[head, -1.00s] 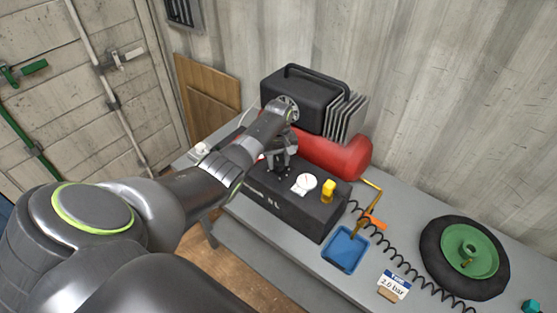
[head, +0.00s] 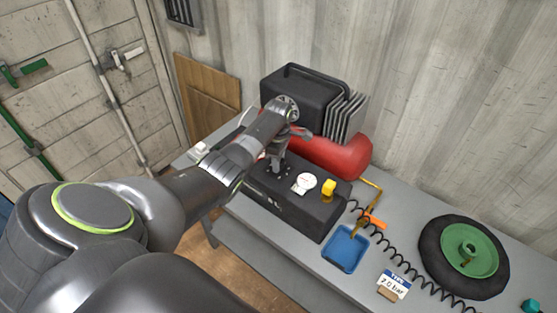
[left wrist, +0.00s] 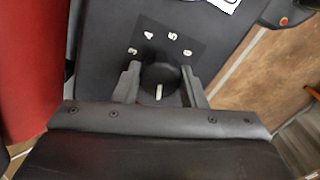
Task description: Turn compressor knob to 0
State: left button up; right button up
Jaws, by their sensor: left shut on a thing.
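The black compressor box (head: 290,208) stands on the bench in front of a red tank (head: 345,158). In the left wrist view, the round black knob (left wrist: 160,76) has a white pointer line on the side toward my wrist. A dark scale plate (left wrist: 165,43) beyond it carries white digits; 4 and 5 are legible. My left gripper (left wrist: 161,88) is shut on the knob, one finger on each side. In the head view, my left gripper (head: 277,167) points down at the box top and hides the knob. My right gripper is out of view.
A white gauge (head: 308,181) and a yellow part (head: 329,187) stand on the box beside my left gripper. A blue tray (head: 345,250), a coiled black hose (head: 395,257), a "2.0 bar" card (head: 394,285) and a green-hubbed wheel (head: 432,251) lie to the right.

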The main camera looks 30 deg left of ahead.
pick_arm(q)
jog(key=n, duration=0.4)
jog(key=shift+w+a+r+n, duration=0.1)
jog(key=shift+r+n, duration=0.05)
jog(key=shift+n, duration=0.55)
jog(key=o, duration=1)
jog(key=shift+r+b, duration=0.3)
jog(key=shift+r, duration=8.4)
